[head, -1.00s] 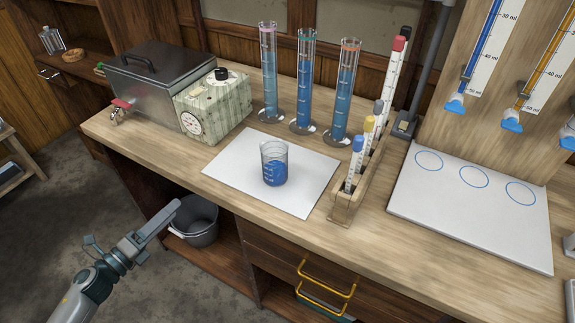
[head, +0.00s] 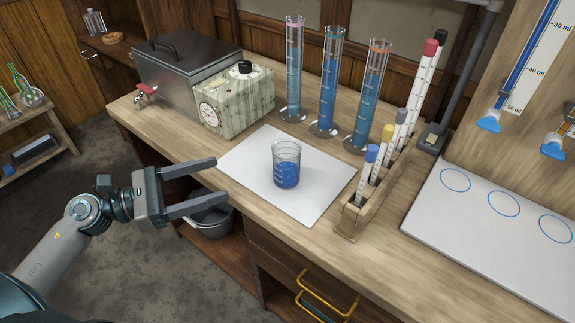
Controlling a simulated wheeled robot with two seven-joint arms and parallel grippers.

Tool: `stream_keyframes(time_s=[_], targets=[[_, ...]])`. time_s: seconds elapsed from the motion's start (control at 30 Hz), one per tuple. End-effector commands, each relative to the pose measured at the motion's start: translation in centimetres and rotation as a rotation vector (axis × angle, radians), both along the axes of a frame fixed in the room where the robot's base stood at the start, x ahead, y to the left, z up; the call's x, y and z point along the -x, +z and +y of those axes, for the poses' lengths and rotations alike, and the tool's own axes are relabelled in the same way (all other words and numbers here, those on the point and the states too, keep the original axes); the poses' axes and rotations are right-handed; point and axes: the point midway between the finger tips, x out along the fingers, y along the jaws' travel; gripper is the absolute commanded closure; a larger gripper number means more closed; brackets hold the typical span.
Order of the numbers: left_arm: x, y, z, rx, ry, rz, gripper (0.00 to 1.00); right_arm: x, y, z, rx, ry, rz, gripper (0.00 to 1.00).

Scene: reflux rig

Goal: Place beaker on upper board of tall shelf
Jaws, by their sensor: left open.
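The beaker (head: 287,165) is clear glass with blue liquid in it. It stands upright on a white sheet (head: 318,203) near the front of the wooden bench. My left gripper (head: 222,182) is open and empty, to the left of the beaker at the bench's front edge. Its two fingers point right towards the beaker, with a gap between them and the glass. My right gripper is not in view. A low wooden shelf unit with glassware (head: 42,124) shows in part at the far left; I cannot tell whether it is the tall shelf.
A wooden rack (head: 349,222) with several capped tubes stands right of the beaker. Tall measuring cylinders (head: 327,95) stand behind it. A metal bath (head: 180,70) and a dial box (head: 238,100) are at back left. A grey bucket (head: 211,219) sits below the bench.

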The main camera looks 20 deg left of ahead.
Motion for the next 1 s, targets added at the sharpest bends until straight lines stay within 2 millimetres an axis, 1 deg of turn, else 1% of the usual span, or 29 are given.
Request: stream_keyframes(time_s=[0.17,0.27,0.53,0.7,0.87,1.0], targets=[[-0.4,0.1,-0.3,0.002,0.001,-0.001,0.30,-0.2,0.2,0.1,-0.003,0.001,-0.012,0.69],[-0.9,0.2,-1.0,0.001,0.000,0.000,0.30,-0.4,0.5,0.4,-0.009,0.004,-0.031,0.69],[-3.3,0.5,-3.8,0.003,-0.001,-0.001,0.30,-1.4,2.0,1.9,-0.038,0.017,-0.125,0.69],[-5.0,0.5,-5.8,0.003,-0.001,-0.001,0.30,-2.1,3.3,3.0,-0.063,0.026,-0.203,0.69],[-6.7,0.5,-7.8,0.003,0.000,-0.001,0.30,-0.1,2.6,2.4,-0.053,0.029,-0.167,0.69],[-7.4,0.3,-8.7,0.004,0.001,0.000,0.30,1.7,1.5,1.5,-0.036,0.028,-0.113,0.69]])
